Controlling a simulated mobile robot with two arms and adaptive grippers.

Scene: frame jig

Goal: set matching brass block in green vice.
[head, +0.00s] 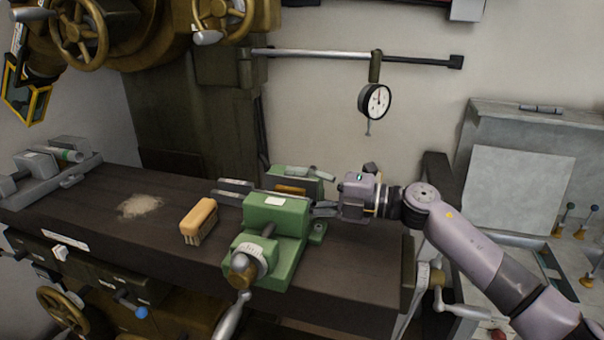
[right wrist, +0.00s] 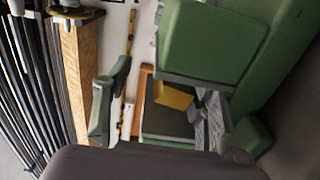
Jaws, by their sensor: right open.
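The green vice (head: 278,217) stands on the dark machine table, with a white label on its front jaw and a handle at the front. A brass block (head: 291,190) shows in the gap between its jaws, partly hidden by the front jaw. My right gripper (head: 324,209) is at the right end of the jaw gap, open. I cannot tell if a finger touches the vice. My left gripper is not in view.
A brush with a tan back (head: 198,217) lies left of the vice, near a pile of shavings (head: 140,206). Grey metal pieces (head: 40,167) sit at the table's left end. A dial gauge (head: 375,101) hangs above the table. The table between brush and shavings is clear.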

